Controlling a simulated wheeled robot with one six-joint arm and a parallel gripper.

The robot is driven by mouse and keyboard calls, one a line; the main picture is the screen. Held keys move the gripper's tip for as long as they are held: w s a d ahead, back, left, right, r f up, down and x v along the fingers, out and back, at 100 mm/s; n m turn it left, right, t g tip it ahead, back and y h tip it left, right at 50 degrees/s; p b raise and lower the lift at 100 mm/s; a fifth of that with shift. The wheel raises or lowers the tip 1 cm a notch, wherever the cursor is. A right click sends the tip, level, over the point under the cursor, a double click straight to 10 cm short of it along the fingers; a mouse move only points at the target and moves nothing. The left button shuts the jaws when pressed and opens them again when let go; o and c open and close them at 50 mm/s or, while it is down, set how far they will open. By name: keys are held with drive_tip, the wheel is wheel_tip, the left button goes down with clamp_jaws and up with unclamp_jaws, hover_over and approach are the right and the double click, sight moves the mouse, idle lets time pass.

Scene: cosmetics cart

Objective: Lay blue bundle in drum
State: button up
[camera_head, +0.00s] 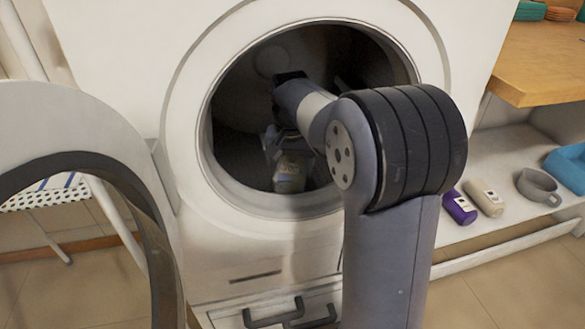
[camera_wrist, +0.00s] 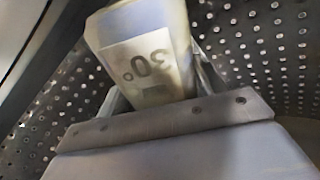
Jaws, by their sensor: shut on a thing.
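The drum (camera_head: 235,140) is the round dark opening in the white machine; its perforated metal wall (camera_wrist: 262,50) fills the wrist view. My arm reaches through the opening, and my gripper (camera_head: 280,145) is inside. It is shut on a labelled bundle (camera_head: 290,172), held low in the drum near the front rim. In the wrist view the bundle (camera_wrist: 135,22) looks pale grey-blue with a beige "30°" label. Its colour is washed out, so I cannot tell clearly that it is blue. I cannot tell whether it touches the drum wall.
The round door (camera_head: 85,115) stands open at the left. A purple bundle (camera_head: 460,207) and a beige bundle (camera_head: 484,197) lie on the right lower shelf, beside a grey mug (camera_head: 538,187) and a blue container (camera_head: 568,168). A wooden top (camera_head: 535,60) is above them.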

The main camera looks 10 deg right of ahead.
sight(292, 158)
drive_tip(key=shift+f, duration=0.1)
drive_tip(key=o, duration=1.2)
drive_tip(key=shift+s+a+r+p, duration=0.1)
drive_tip(key=shift+s+r+p, duration=0.1)
drive_tip(key=shift+r+p, duration=1.3)
drive_tip(key=shift+s+a+r+p, duration=0.15)
drive_tip(key=shift+r+p, duration=0.3)
drive_tip(key=shift+r, duration=1.9)
